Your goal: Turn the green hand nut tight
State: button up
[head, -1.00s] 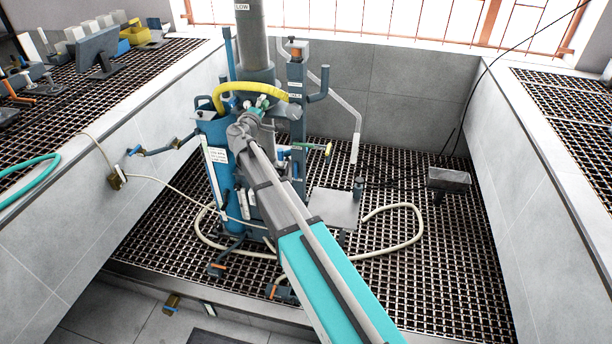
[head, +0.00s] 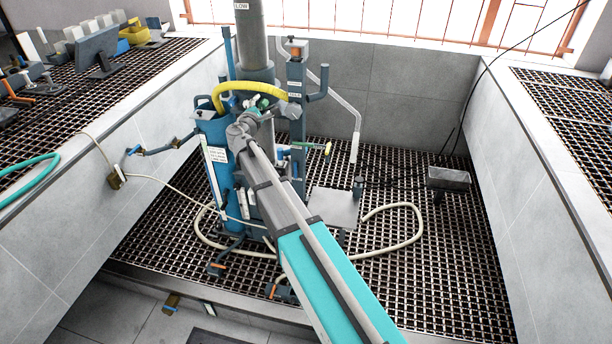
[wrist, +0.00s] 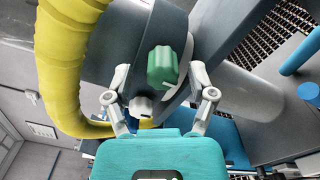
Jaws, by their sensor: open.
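The green hand nut (wrist: 163,68) is a ribbed green knob on a dark clamp band around a grey pipe in the wrist view. In the head view it is a small green spot (head: 264,103), partly hidden by my arm's end. My gripper (wrist: 159,74) is open, with one pale finger to the left of the nut and one to the right. The nut shows between the fingertips, with visible gaps on both sides. I cannot tell how deep the fingertips reach along it.
A yellow hose (wrist: 62,62) curves close by the left finger. A pale knob (wrist: 140,106) sits just below the nut. A blue tank (head: 217,165) and an upright post (head: 297,120) flank the work spot.

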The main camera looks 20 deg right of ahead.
jog(key=n, duration=0.4)
jog(key=shift+n, duration=0.3)
jog(key=v, duration=1.4)
jog(key=s+d+f+m+g+p, duration=0.3)
jog(key=s+d+m+g+p, duration=0.3)
jog(key=d+m, duration=0.4)
jog(key=s+d+f+m+g+y+p, duration=0.1)
jog(key=s+m+g+y+p, duration=0.1)
jog(key=s, duration=0.4)
jog(key=s+d+f+m+g+y+p, duration=0.1)
jog(key=s+d+m+g+y+p, duration=0.1)
jog(key=s+m+g, duration=0.2)
jog(key=shift+s+f+m+g+p, duration=0.4)
jog(key=shift+s+m, duration=0.6)
jog(key=shift+s, duration=0.3)
jog(key=shift+w+d, duration=0.1)
